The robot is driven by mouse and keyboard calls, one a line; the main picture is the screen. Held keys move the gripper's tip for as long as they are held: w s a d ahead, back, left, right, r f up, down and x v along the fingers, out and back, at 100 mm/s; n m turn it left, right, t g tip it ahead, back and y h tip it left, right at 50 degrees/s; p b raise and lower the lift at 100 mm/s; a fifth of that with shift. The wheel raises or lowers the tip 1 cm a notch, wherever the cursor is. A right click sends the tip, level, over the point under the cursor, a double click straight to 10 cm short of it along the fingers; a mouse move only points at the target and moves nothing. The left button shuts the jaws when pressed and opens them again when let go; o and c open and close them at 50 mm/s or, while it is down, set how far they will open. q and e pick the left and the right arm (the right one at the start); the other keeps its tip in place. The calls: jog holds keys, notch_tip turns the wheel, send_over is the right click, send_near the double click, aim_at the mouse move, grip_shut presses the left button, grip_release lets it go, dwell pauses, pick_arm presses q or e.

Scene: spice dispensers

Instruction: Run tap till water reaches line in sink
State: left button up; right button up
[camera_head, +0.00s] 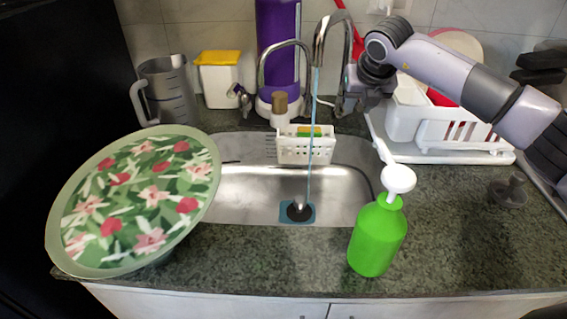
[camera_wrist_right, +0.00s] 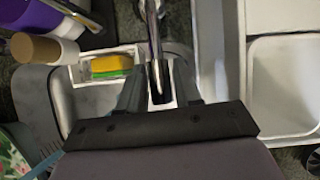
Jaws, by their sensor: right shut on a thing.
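The chrome tap (camera_head: 320,45) arches over the sink, and a thin stream of water (camera_head: 312,130) falls from its spout to the drain (camera_head: 299,211). The steel sink (camera_head: 250,190) shows a bare bottom; I cannot make out a line or a water level. My right gripper (camera_head: 350,92) is at the tap's right side. In the right wrist view its fingers (camera_wrist_right: 160,92) are shut on the tap's lever (camera_wrist_right: 155,60). My left gripper is not in view.
A green soap bottle (camera_head: 377,240) stands at the sink's front right. A floral round tray (camera_head: 135,205) covers the left side. A white caddy (camera_head: 305,150) with a sponge sits at the sink's back edge. A white dish rack (camera_head: 440,125) stands right.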

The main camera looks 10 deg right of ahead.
jog(key=shift+w+r, duration=0.2)
jog(key=shift+r, duration=0.45)
jog(key=shift+w+d+r+p, duration=0.1)
jog(key=shift+w+r+p, duration=0.25)
jog(key=shift+r+p, duration=0.4)
jog(key=shift+c, duration=0.3)
jog(key=shift+s+f, duration=0.15)
jog(key=shift+f, duration=0.05)
dwell(0.7)
jog(key=shift+r, duration=0.1)
dwell(5.0)
